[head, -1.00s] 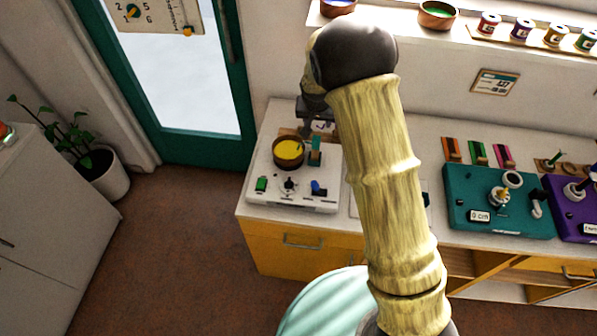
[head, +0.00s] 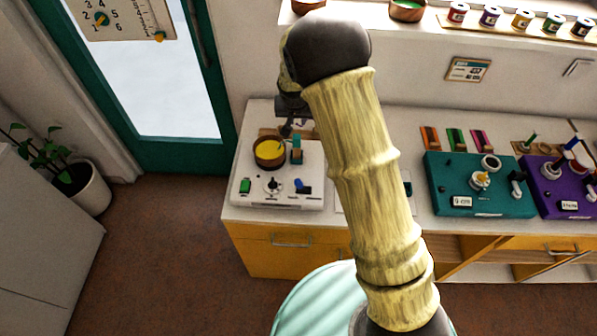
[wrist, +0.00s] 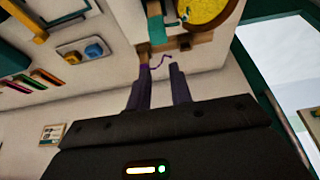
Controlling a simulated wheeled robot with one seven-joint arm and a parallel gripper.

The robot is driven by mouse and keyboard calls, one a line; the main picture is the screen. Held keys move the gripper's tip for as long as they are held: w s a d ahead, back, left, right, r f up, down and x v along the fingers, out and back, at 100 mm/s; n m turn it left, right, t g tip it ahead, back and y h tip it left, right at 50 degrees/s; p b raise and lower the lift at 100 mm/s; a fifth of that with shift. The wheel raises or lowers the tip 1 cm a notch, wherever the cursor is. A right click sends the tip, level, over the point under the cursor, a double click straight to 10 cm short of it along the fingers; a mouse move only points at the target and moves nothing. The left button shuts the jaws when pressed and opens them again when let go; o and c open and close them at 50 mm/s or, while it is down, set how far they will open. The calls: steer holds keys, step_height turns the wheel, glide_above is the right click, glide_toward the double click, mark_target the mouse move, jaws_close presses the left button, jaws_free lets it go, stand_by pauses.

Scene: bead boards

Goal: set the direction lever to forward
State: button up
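A white board (head: 250,195) stands on the counter. It carries a bowl of yellow beads (head: 269,152), a teal upright block (head: 297,150), a green switch (head: 245,185), a dark round knob (head: 273,185) and a small blue lever (head: 302,187). I cannot tell which control is the direction lever. My gripper (head: 290,129) hangs behind the board, near the bowl and block, partly hidden by my arm. The bowl (wrist: 207,8) and teal block (wrist: 157,28) also show there.
A teal board (head: 440,205) and a purple board (head: 545,200) stand to the right. Coloured strips (head: 456,140) lie behind them. Paint jars (head: 490,16) line the sill. A teal-framed door (head: 180,158) and potted plant (head: 85,190) are at left. My arm hides the counter's middle.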

steer(key=s+d+r, duration=0.1)
steer(key=d, duration=0.1)
steer(key=s+d+r, duration=0.1)
steer(key=s+d, duration=0.1)
steer(key=s+d+r, duration=0.1)
steer(key=d+r, duration=0.1)
steer(key=shift+s, duration=0.35)
jaws_close()
steer(key=s+d+r, duration=0.2)
steer(key=s+d, duration=0.1)
steer(key=s, duration=0.4)
steer(key=s+d+r+g, duration=0.1)
steer(key=s+d, duration=0.3)
steer(key=s, duration=0.4)
steer(key=s+d+r, duration=0.2)
steer(key=s+d, duration=0.2)
steer(key=s, duration=0.3)
steer(key=shift+s+d+r+g, duration=0.2)
steer(key=shift+d+r+g, duration=0.1)
steer(key=shift+g, duration=0.1)
steer(key=shift+a, duration=0.1)
